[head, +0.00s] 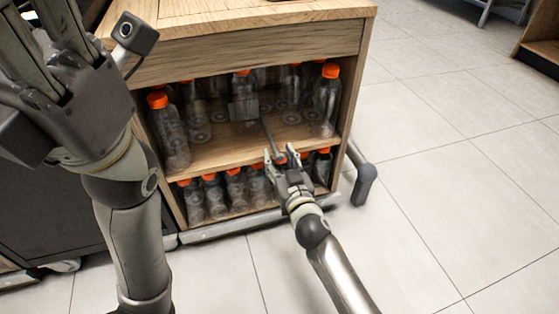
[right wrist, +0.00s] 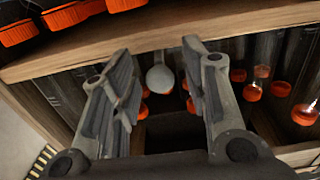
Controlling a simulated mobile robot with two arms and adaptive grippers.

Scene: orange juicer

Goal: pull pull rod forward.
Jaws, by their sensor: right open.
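The pull rod (head: 268,132) is a thin grey rod in front of the cabinet's shelves. It runs from a flat, translucent plate (head: 243,108) down toward my right gripper (head: 279,158). In the right wrist view, a round grey end (right wrist: 160,78), likely the rod's, shows between the spread fingers of my right gripper (right wrist: 158,62). That gripper is open, and I see no finger closed on the rod. My left gripper (head: 45,75) is large at the upper left, away from the rod; its finger opening is unclear.
The wooden cabinet (head: 250,55) holds orange-capped bottles (head: 327,100) on two shelves, close around my right gripper. A grey rail (head: 363,180) sticks out at its lower right. The tiled floor (head: 450,170) at right is clear.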

